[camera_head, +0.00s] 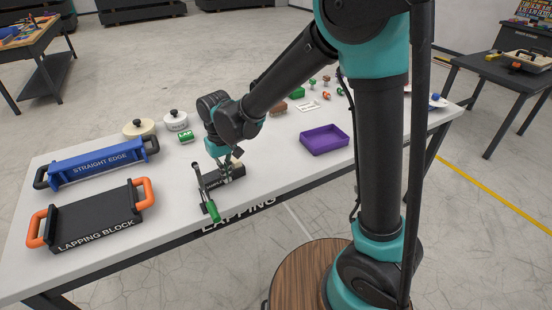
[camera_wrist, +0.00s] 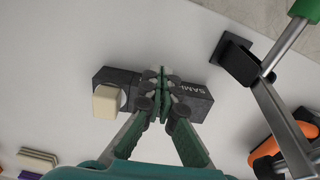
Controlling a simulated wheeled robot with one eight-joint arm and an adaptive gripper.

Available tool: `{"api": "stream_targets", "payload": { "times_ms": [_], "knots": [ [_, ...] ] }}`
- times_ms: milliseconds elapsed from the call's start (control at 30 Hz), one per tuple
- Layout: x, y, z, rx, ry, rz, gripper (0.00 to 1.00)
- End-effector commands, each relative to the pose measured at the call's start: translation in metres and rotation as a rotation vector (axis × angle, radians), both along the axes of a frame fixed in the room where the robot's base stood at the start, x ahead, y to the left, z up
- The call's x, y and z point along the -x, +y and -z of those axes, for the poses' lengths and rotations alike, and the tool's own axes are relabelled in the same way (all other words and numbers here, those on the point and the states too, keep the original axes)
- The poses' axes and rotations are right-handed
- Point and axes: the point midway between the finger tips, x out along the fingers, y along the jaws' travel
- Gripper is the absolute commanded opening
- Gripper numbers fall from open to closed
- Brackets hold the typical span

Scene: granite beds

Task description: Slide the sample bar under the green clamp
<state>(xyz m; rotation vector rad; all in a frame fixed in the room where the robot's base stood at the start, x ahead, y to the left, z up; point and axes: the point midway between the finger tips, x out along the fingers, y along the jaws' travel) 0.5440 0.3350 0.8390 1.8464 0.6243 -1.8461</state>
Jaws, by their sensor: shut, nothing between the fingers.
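The sample bar (camera_wrist: 196,97) is a dark bar with white lettering, lying on the white table. A cream block (camera_wrist: 106,101) sits at its left end in the wrist view. My gripper (camera_wrist: 160,84) is shut and empty, its fingertips over the middle of the bar; I cannot tell whether they touch it. The clamp is a metal frame with a green handle (camera_head: 213,211) near the table's front edge. In the wrist view its black pad (camera_wrist: 236,59) is just right of the bar, with a small gap showing. In the head view my gripper (camera_head: 229,167) partly hides the bar.
The lapping block (camera_head: 95,217) with orange handles and the blue straight edge (camera_head: 98,164) lie left of the clamp. A purple tray (camera_head: 325,139) is to the right. Two lidded pots (camera_head: 175,121) and a green LAP box (camera_head: 186,137) stand behind. The table's front edge is close to the clamp.

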Motion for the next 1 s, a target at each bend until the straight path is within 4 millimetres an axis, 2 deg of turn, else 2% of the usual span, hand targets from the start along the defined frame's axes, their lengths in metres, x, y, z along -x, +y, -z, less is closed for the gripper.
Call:
{"api": "stream_targets", "payload": {
  "times_ms": [233, 800, 1000],
  "knots": [
    [0.000, 0.000, -0.004, 0.000, 0.000, 0.000, 0.00],
    [0.000, 0.000, -0.045, 0.000, 0.000, 0.000, 0.00],
    [0.000, 0.000, -0.050, 0.000, 0.000, 0.000, 0.00]
  ]
}}
